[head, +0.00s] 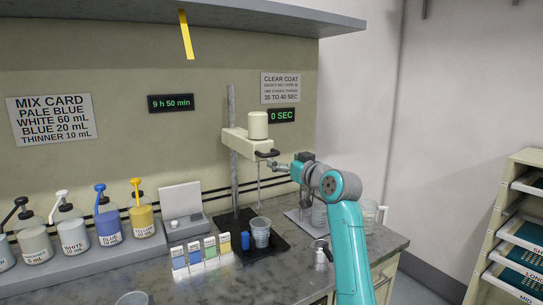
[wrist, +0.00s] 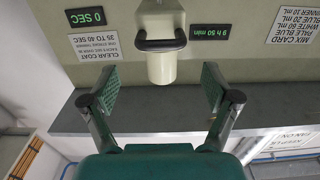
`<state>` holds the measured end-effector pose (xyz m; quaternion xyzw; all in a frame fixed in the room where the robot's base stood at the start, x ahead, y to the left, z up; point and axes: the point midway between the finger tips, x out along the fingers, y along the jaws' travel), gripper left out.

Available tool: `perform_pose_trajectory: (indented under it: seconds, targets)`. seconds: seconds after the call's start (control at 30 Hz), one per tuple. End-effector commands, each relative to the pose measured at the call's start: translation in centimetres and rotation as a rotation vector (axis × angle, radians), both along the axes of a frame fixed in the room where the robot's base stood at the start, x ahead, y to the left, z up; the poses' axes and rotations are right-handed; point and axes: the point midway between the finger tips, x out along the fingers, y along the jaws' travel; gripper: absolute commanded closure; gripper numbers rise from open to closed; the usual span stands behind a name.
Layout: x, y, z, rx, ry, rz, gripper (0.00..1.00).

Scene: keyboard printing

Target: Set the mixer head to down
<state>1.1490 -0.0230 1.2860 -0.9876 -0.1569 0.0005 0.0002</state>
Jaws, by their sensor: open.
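The mixer head (head: 240,142) is a cream block with a round motor housing on top, raised on a grey upright post (head: 233,105). Its thin stirring shaft (head: 258,185) hangs above a clear cup (head: 260,232) on the black base (head: 281,243). The dark handle (head: 267,153) sticks out from the head's front. My gripper (head: 275,165) is at the handle in the head view. In the inverted wrist view, my gripper (wrist: 160,88) is open, its fingers spread to either side of the housing (wrist: 161,68). The handle (wrist: 160,43) shows beyond the fingertips, with no contact visible.
A shelf (head: 240,14) overhangs the bench. A tray rack (head: 515,230) is at right.

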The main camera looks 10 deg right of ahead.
Motion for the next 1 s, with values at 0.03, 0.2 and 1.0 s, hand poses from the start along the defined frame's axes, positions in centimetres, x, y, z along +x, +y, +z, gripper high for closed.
perform_pose_trajectory:
  seconds: [0.03,0.2,1.0]
  targets:
    - [0.9,0.3,0.1,0.001,0.000,0.001,0.13]
    - [3.7,1.2,0.0,0.001,0.001,0.001,0.13]
    - [7.6,2.4,0.0,-0.001,-0.001,-0.001,0.28]
